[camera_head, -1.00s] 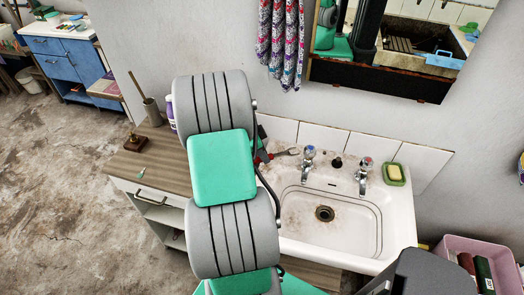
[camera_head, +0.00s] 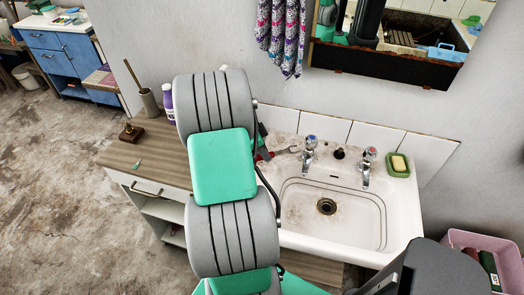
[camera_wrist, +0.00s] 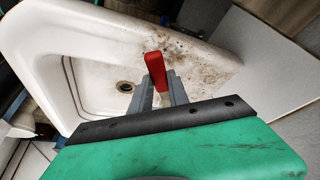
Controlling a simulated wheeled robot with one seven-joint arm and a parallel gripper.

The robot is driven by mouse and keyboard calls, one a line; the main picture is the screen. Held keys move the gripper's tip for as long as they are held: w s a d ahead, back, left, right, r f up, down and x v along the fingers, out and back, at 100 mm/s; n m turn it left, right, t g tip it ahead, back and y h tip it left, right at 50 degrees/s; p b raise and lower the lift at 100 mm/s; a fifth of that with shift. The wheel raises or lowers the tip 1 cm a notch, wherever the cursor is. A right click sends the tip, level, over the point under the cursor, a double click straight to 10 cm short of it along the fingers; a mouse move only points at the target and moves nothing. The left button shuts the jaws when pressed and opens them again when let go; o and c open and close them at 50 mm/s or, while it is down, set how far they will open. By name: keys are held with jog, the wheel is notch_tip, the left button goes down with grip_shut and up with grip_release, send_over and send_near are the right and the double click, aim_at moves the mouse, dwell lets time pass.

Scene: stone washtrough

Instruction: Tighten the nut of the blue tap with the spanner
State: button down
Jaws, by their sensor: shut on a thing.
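The blue tap (camera_head: 310,148), chrome with a blue-marked top, stands on the back left ledge of the white washbasin (camera_head: 405,215). The spanner (camera_head: 288,151) shows its grey head just left of this tap; I cannot tell whether it touches the nut, which is too small to make out. My gripper (camera_wrist: 158,82) is shut on the spanner, whose red handle (camera_wrist: 154,66) stands between the fingers in the wrist view. In the head view my arm hides most of the gripper. The tap is not seen in the wrist view.
A second tap (camera_head: 366,167) with a red mark stands to the right, near a green soap dish (camera_head: 398,166). A black knob (camera_head: 339,152) sits between the taps. A wooden counter (camera_head: 160,150) with a purple bottle (camera_head: 168,100) is at left. A pink crate (camera_head: 470,240) is at right.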

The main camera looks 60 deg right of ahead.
aim_at(282, 151)
jog(key=shift+s+d+f+b, duration=0.15)
jog(key=shift+s+d+b, duration=0.2)
jog(key=shift+s+d, duration=0.75)
jog(key=shift+s+d+f+b, duration=0.15)
jog(key=shift+s+d+b, duration=0.2)
jog(key=shift+s+d, duration=0.7)
